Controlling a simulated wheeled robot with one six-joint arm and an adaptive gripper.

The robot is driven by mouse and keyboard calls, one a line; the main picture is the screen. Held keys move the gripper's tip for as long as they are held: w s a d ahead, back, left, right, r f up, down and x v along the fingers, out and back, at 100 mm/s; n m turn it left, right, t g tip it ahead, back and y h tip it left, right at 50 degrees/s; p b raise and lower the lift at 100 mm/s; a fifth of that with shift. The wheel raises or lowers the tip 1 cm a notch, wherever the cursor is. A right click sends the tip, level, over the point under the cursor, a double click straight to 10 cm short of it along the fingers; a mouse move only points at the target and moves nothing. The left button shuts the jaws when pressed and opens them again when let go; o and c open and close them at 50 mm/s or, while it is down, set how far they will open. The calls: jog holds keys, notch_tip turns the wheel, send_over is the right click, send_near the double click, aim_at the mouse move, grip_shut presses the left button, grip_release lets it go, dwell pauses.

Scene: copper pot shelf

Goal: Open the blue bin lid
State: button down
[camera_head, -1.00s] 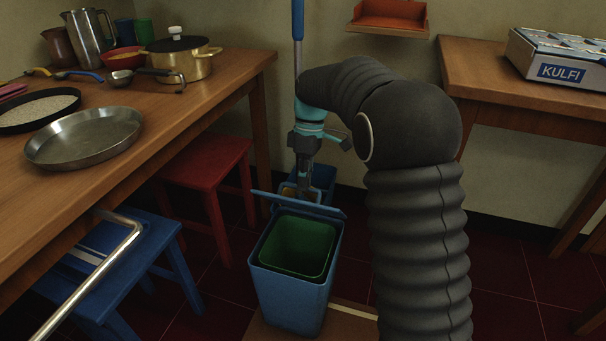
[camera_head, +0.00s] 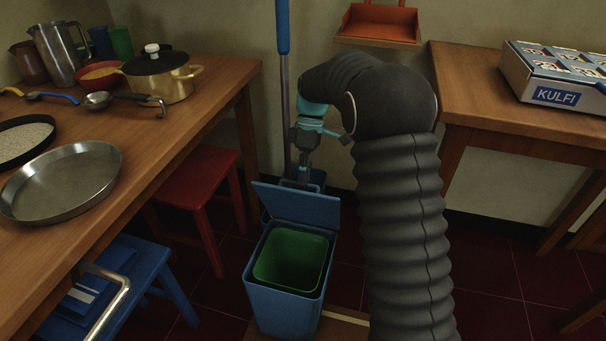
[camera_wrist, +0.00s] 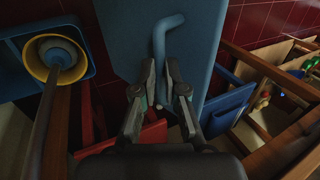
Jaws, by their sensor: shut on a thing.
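The blue bin (camera_head: 283,305) stands on a board on the floor, with a green inner bucket (camera_head: 290,258) visible in its open top. Its blue lid (camera_head: 297,206) is raised and stands tilted up at the bin's far edge. My gripper (camera_head: 304,178) is behind the lid's upper edge, its fingertips partly hidden by the lid. In the wrist view, my gripper (camera_wrist: 164,98) is closed around the lower part of a bent blue handle (camera_wrist: 159,45) on the blue lid (camera_wrist: 198,45).
A blue-handled pole (camera_head: 284,60) stands by the wall, close to my gripper. A blue bucket with a yellow cone (camera_wrist: 38,65) shows in the wrist view. A red stool (camera_head: 195,178) and wooden counter (camera_head: 190,120) are left; another table (camera_head: 480,110) is right.

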jog(key=shift+f, duration=0.15)
dwell(0.8)
jog(key=c, duration=1.2)
grip_release()
jog(key=v, duration=1.2)
